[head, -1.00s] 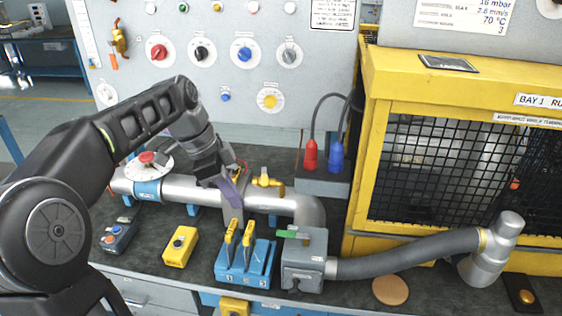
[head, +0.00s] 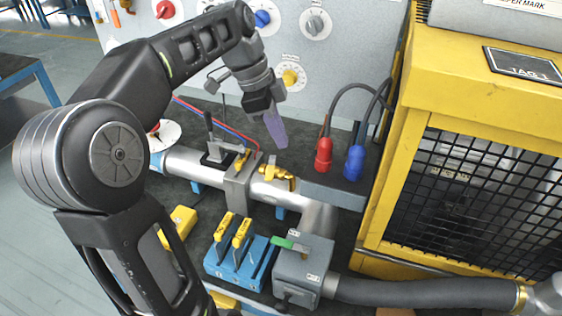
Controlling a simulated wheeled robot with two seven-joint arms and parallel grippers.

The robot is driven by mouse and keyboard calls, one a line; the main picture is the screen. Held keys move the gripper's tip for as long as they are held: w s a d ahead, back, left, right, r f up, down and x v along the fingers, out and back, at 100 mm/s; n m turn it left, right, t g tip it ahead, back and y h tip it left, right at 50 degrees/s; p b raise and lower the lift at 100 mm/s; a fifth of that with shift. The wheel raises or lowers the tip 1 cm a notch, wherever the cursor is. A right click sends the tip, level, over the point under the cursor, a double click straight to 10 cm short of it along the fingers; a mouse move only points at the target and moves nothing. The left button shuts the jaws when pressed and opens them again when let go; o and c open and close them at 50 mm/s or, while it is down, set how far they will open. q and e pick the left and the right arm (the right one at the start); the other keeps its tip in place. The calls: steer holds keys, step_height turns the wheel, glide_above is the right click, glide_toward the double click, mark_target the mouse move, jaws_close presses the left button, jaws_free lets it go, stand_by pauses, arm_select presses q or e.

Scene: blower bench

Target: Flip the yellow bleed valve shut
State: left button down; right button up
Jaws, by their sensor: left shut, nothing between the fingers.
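The yellow bleed valve appears to be the brass-yellow fitting (head: 277,176) on top of the silver pipe (head: 196,168), just right of the grey flange block (head: 240,186). Its lever is too small to read clearly. A smaller yellow piece (head: 241,160) sits at the top of the flange block. My left gripper (head: 276,132) has purple fingers that are shut and empty. In the picture they point down just above the fitting, seemingly apart from it. My right gripper is out of view.
A red plug (head: 323,155) and a blue plug (head: 354,162) stand to the right with cables. A black lever (head: 212,140) rises left of the flange block. A blue block with yellow-handled levers (head: 232,262) and a grey box (head: 303,270) stand in front. A yellow mesh cage (head: 420,150) fills the right.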

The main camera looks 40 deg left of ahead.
mark_target(270, 173)
arm_select(q)
step_height(270, 173, down, 10)
steer(key=p, duration=0.2)
steer(key=shift+s+a+r+p, duration=0.15)
steer(key=shift+a+r+p, duration=0.1)
steer(key=shift+p, duration=0.15)
stand_by(0.4)
